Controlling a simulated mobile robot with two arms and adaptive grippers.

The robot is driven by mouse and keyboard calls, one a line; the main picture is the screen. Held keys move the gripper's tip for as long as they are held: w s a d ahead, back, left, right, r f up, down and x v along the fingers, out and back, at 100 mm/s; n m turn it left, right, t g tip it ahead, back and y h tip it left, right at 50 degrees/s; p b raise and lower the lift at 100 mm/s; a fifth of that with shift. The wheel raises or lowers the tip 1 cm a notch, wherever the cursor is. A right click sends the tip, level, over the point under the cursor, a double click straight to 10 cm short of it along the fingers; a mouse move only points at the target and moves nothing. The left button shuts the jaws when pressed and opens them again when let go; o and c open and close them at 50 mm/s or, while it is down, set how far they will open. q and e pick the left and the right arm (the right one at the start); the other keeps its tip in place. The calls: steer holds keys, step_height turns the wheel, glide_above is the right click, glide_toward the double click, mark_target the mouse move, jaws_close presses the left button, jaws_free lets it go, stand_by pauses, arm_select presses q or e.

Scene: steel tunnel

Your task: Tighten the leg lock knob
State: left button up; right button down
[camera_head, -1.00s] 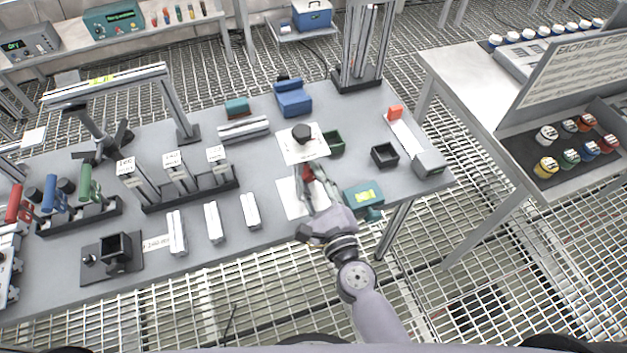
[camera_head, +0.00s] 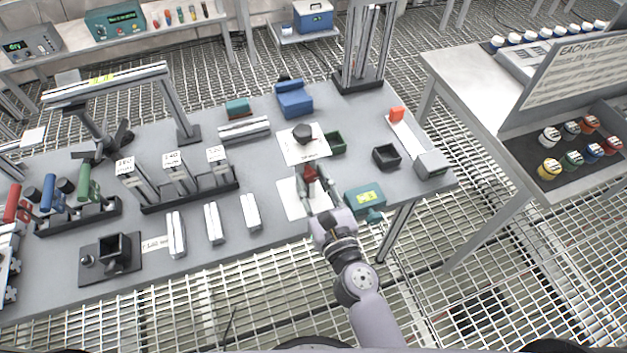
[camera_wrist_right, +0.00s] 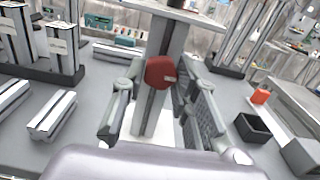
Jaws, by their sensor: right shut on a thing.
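The red lock knob (camera_head: 309,172) sits at the near part of the table. In the right wrist view the knob (camera_wrist_right: 160,72) is on the front of a grey upright leg (camera_wrist_right: 173,42). My right gripper (camera_head: 311,183) reaches in from the front right, with its fingers on either side of the knob and shut on it. The finger pads' contact is partly hidden. My left gripper is not in view.
A teal device (camera_head: 365,198) lies close to the right of my right gripper. A dark open box (camera_head: 385,156) and a green one (camera_head: 336,143) stand nearby. Metal bars (camera_head: 251,212) lie to the left. Behind is a blue block (camera_head: 293,99).

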steer(key=shift+f, duration=0.1)
stand_by(0.3)
steer(key=c, duration=1.2)
jaws_free()
steer(key=shift+c, duration=0.2)
steer(key=v, duration=1.2)
